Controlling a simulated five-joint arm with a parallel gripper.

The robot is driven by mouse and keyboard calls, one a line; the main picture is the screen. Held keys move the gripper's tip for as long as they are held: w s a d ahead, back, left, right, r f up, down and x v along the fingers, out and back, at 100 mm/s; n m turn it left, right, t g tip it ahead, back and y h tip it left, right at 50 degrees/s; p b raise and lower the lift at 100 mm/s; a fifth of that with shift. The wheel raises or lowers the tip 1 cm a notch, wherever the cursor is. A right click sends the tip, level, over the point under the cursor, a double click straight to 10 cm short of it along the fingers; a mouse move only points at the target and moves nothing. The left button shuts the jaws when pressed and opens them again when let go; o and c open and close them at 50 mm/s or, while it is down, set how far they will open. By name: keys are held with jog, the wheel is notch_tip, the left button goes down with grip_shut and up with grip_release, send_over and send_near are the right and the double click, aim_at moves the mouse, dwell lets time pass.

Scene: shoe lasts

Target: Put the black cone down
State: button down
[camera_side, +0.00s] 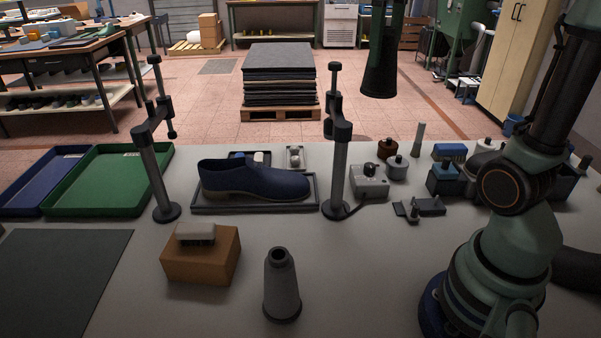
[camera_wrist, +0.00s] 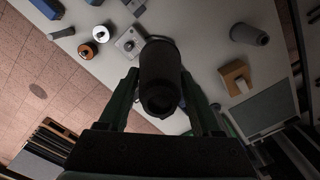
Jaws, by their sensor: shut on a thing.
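The black cone (camera_side: 379,78) hangs in the air at the top of the side view, above the back of the table, wide end down. My gripper (camera_side: 385,30) is shut on it, with green fingers on both sides of its upper part; most of the gripper is cut off by the top edge. In the wrist view the black cone (camera_wrist: 161,75) sits between the two fingers of my gripper (camera_wrist: 160,92) and covers part of the table behind it. Its end nearest the camera shows a dark round opening.
A grey cone (camera_side: 281,290) stands upright on the table front, beside a brown block (camera_side: 202,262) with a brush. A blue shoe (camera_side: 252,180) lies on a tray between two stands (camera_side: 152,180). Several small tools crowd the right. Grey tabletop is bare around the grey cone.

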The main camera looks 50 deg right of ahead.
jog(key=d+f, duration=0.1)
jog(key=f, duration=0.9)
jog(key=s+d+f, duration=0.1)
jog(key=f, duration=0.9)
jog(key=d+f, duration=0.1)
jog(key=f, duration=1)
jog(key=shift+s, duration=0.2)
jog(key=shift+f, duration=0.1)
jog(key=shift+c, duration=0.4)
grip_release()
